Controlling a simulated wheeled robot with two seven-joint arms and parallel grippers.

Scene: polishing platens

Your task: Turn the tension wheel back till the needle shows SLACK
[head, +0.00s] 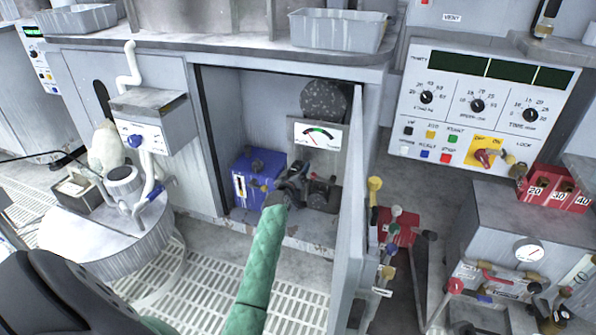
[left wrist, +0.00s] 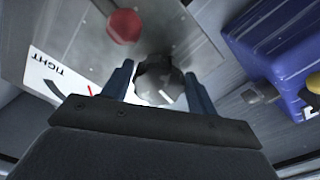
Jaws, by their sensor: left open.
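The tension gauge (head: 318,135) is a white plate with a coloured arc and a needle, inside the open cabinet. Its lettering is too small to read in the head view. In the left wrist view the gauge (left wrist: 62,85) is partly cut off, with the word TIGHT upside down and a bit of red needle; its reading cannot be told. My left gripper (head: 296,184) reaches into the cabinet below the gauge, beside the dark wheel mechanism (head: 322,190). In the left wrist view my open left gripper (left wrist: 160,76) has a dark round part (left wrist: 155,72) between its fingers, not visibly clamped. A red knob (left wrist: 124,25) sits beyond it.
A blue box (head: 255,180) stands left of the gripper in the cabinet. The open cabinet door (head: 350,215) stands at the right. A dark disc (head: 325,100) hangs above the gauge. A red valve cluster (head: 396,228) lies beyond the door.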

